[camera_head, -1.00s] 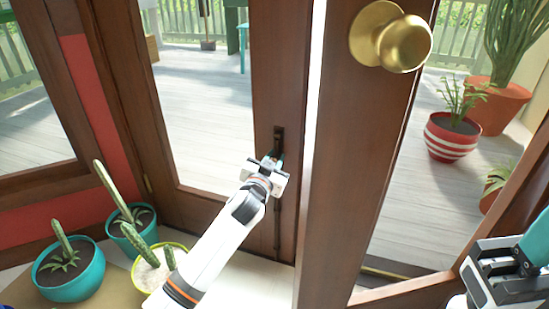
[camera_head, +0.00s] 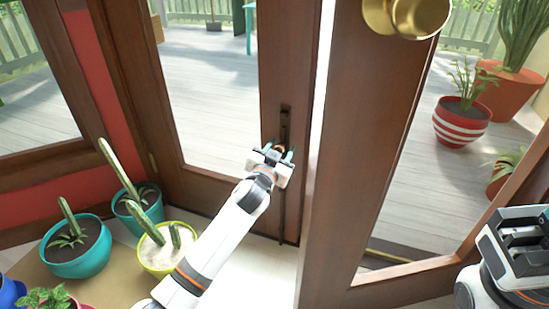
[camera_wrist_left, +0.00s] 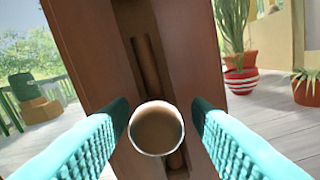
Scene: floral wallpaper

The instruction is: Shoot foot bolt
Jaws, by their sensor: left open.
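The foot bolt (camera_head: 285,122) is a dark upright fitting on the edge stile of the left wooden door (camera_head: 275,60). Its thin rod (camera_head: 282,215) runs down toward the floor. My left gripper (camera_head: 278,151) is open in front of the bolt's lower part. In the left wrist view the bolt's round knob (camera_wrist_left: 156,130) faces me between the two teal fingers, with a gap on each side. The bolt's slot and brownish rod (camera_wrist_left: 148,65) show above the knob. My right gripper (camera_head: 525,240) is at the right edge; its fingers cannot be made out.
A second wooden door (camera_head: 365,130) with a brass knob (camera_head: 408,14) stands just right of my left gripper. Potted cacti, one in a yellow-rimmed pot (camera_head: 165,258) and one in a teal pot (camera_head: 80,262), stand close left of my left arm. A wooden deck lies outside.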

